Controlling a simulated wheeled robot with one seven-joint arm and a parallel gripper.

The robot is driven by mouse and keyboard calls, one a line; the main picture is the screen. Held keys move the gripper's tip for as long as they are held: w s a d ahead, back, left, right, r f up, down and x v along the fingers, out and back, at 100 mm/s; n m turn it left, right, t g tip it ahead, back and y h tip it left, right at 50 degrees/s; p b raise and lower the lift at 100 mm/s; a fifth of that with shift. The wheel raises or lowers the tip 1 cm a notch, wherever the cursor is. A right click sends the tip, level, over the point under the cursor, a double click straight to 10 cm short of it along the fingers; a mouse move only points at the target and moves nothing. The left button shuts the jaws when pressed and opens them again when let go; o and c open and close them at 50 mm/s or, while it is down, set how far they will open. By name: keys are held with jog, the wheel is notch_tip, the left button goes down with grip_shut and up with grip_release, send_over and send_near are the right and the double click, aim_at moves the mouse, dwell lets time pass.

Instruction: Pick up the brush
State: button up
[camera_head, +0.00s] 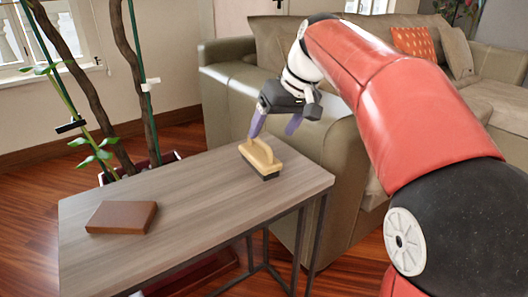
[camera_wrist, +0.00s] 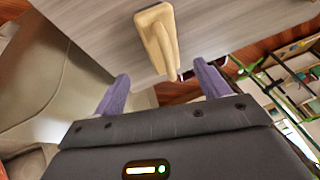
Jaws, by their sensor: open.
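The brush (camera_head: 260,156) has a pale wooden handle and a dark lower edge. It stands on the grey-brown wooden table (camera_head: 200,200) near the table's back right. My gripper (camera_head: 274,124) is above and just behind it, with its purple fingers apart and nothing between them. In the wrist view the brush (camera_wrist: 158,38) lies ahead of my gripper (camera_wrist: 160,90), its handle end near the gap between the fingertips. I cannot tell whether a finger touches it.
A brown book-like block (camera_head: 122,217) lies at the table's left. A sofa (camera_head: 240,95) stands close behind and right of the table. Plant stems (camera_head: 135,90) rise at the back left. The tabletop between block and brush is clear.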

aim_at(257, 150)
jog(key=shift+w+a+r, duration=0.1)
jog(key=shift+w+a, duration=0.2)
jog(key=shift+w, duration=0.05)
jog(key=shift+w+a+f, duration=0.1)
jog(key=shift+a+f, duration=0.05)
jog(key=shift+f, duration=0.15)
jog(key=b+x, duration=0.2)
jog(key=x, duration=0.5)
jog(key=shift+a, duration=0.1)
jog(key=shift+c, duration=0.4)
jog(key=c, duration=1.1)
jog(key=shift+o, duration=0.2)
jog(key=shift+r, duration=0.2)
notch_tip(257, 150, up, 20)
jog(key=p, duration=0.7)
jog(key=shift+p, duration=0.3)
